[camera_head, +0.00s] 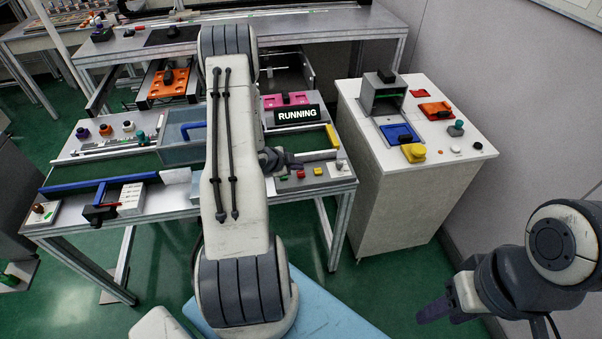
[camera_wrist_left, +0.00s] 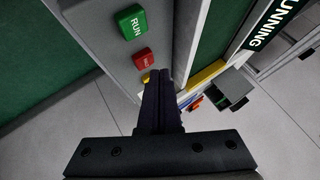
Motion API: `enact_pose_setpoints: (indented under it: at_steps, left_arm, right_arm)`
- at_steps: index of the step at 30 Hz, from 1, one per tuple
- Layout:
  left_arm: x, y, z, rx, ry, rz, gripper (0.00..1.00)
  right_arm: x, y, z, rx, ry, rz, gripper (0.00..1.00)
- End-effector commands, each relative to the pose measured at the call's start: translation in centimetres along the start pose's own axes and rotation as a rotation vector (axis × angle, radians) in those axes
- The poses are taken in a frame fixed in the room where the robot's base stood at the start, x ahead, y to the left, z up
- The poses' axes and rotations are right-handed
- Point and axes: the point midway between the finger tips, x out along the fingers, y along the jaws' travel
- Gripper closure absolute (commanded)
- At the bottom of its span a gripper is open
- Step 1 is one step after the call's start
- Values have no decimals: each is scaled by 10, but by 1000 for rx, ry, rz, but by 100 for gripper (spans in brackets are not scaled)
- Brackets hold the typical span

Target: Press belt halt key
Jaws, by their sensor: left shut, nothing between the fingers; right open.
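The red key (camera_wrist_left: 143,57), with a small label too blurred to read surely, sits beside the green RUN key (camera_wrist_left: 131,22) on a grey panel in the left wrist view. In the head view the red key (camera_head: 300,174) and green key (camera_head: 318,171) are on the table's front right corner. My left gripper (camera_head: 290,164) is shut and empty, partly hidden by my arm. Its fingertips (camera_wrist_left: 158,77) appear close to a yellow key (camera_wrist_left: 146,77), just past the red one; contact cannot be told. My right gripper (camera_head: 437,309) is open, low at the right.
A black sign (camera_head: 296,115) reads RUNNING behind the keys. A small grey lever (camera_head: 339,164) stands right of the green key. A white cabinet (camera_head: 390,190) with coloured blocks stands to the right, across a floor gap. My left arm covers the table's middle.

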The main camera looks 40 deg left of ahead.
Motion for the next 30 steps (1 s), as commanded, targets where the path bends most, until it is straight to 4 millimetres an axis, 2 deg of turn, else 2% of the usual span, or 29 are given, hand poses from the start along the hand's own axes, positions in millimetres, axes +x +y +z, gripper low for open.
enact_pose_setpoints:
  at_steps: [12, 30]
  left_arm:
    - [7, 5, 5, 0, 0, 0, 100]
    - [8, 6, 6, 0, 0, 0, 100]
  right_arm:
    - [9, 1, 0, 0, 0, 0, 50]
    - [11, 1, 1, 0, 0, 0, 50]
